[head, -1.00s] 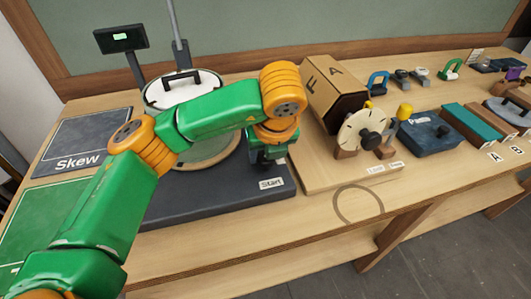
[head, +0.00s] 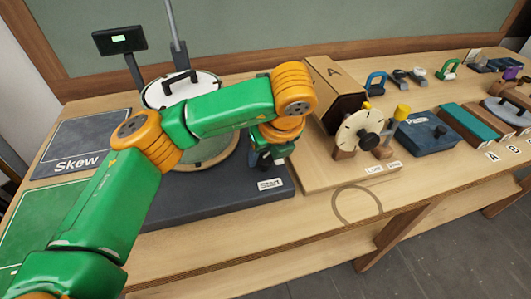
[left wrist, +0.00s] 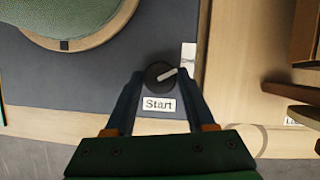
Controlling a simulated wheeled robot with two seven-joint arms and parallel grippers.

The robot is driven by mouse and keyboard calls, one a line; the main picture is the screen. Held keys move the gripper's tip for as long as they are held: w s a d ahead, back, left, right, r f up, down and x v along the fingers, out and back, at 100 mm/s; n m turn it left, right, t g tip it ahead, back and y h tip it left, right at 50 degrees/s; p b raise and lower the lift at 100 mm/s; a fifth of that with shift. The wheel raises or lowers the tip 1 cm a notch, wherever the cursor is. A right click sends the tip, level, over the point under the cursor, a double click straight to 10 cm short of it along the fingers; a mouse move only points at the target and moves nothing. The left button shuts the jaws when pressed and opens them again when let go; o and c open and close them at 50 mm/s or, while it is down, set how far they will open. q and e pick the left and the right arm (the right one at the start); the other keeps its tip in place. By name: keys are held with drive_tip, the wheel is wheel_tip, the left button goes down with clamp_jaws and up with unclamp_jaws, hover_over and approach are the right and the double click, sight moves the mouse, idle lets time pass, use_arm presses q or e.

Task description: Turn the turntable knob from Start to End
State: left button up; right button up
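The turntable knob (left wrist: 158,74) is a small round black knob with a pale pointer, on the dark base at the front right of the turntable. Its pointer is directed right and slightly up in the left wrist view. A "Start" label (left wrist: 158,104) lies just below it, and a sideways label (left wrist: 188,55), too small to read, lies to its upper right. My left gripper (left wrist: 160,72) comes down over the knob, with one finger against each side. In the head view this gripper (head: 262,157) covers the knob. My right gripper is not in view.
The table front near the circle mark (head: 357,204) is clear.

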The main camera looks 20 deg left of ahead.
use_arm(q)
drive_tip(key=o, duration=0.3)
drive_tip(key=v, duration=0.7)
